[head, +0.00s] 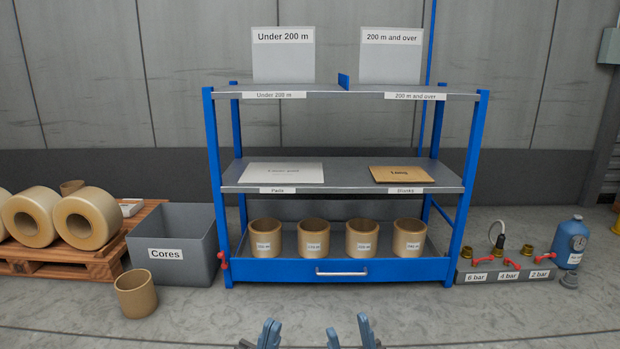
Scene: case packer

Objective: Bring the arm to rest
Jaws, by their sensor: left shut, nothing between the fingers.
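My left gripper (268,334) shows at the bottom edge of the head view, its blue fingers together with nothing between them. My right gripper (349,334) shows just to the right of it, its blue fingers apart and empty. Both are low in front of the blue shelf rack (380,271) and touch nothing that I can see. The arms behind the fingers are mostly out of view.
Several tan rolls (313,239) stand in the rack's bottom drawer. Left are a grey Cores bin (176,236), a loose tan core (135,293) on the floor and a pallet (60,262) with large rolls. Right is a valve block (505,274). The floor in front is clear.

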